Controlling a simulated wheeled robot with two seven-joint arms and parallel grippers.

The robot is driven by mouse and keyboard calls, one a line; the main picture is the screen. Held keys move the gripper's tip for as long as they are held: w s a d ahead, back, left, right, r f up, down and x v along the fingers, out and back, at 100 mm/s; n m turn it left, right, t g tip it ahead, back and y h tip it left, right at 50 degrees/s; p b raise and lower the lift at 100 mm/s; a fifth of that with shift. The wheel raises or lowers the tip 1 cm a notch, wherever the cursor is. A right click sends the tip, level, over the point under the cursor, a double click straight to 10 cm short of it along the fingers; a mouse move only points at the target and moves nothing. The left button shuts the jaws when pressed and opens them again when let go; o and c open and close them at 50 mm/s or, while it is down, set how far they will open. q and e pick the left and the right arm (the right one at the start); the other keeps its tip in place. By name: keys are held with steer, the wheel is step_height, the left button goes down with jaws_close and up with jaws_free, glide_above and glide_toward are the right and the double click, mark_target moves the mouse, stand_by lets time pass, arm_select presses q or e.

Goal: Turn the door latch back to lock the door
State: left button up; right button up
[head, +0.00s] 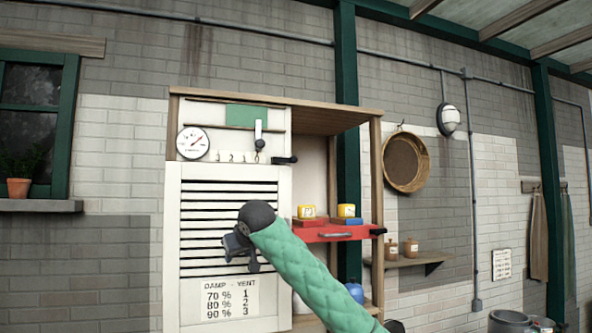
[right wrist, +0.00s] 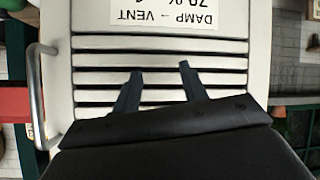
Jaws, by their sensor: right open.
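The white slatted door (head: 222,182) covers the lower left of the wooden cabinet and looks shut. A small black latch-like piece (head: 284,160) lies sideways at the door's upper right corner. My right gripper (head: 240,252) is in front of the door slats, below and left of that piece. In the right wrist view my right gripper (right wrist: 160,72) is open and empty, fingers toward the slats (right wrist: 230,77). A silver bar handle (right wrist: 38,95) is on the door's edge there; my arm hides it in the head view. My left gripper is not in view.
Above the door are a round dial (head: 193,143) and a black lever (head: 259,142) over a number scale. Right of the door, a red shelf (head: 330,236) with a bar handle juts out, carrying two yellow items (head: 346,211). A wall shelf (head: 410,261) holds small jars.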

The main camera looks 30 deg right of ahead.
steer(key=s+d+r+m+t+h, duration=0.15)
steer(key=d+r, duration=0.25)
steer(key=r, duration=0.5)
steer(key=s+d+r+m+y, duration=0.1)
steer(key=s+d+r, duration=0.25)
steer(key=r, duration=0.55)
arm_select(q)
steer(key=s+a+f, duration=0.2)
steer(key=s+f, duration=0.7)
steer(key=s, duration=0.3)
arm_select(e)
steer(key=m, duration=0.1)
glide_toward(294, 158)
steer(key=shift+h, duration=0.45)
steer(key=shift+a+p+x, duration=0.1)
steer(key=shift+p+x, duration=1.1)
steer(key=shift+x, duration=0.9)
steer(key=shift+a+p+x, duration=0.15)
steer(key=shift+p+x, duration=1)
steer(key=shift+x, duration=0.95)
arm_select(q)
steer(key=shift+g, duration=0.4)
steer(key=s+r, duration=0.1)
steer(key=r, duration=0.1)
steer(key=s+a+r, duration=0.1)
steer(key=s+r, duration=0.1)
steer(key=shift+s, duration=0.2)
arm_select(e)
steer(key=shift+f, duration=0.1)
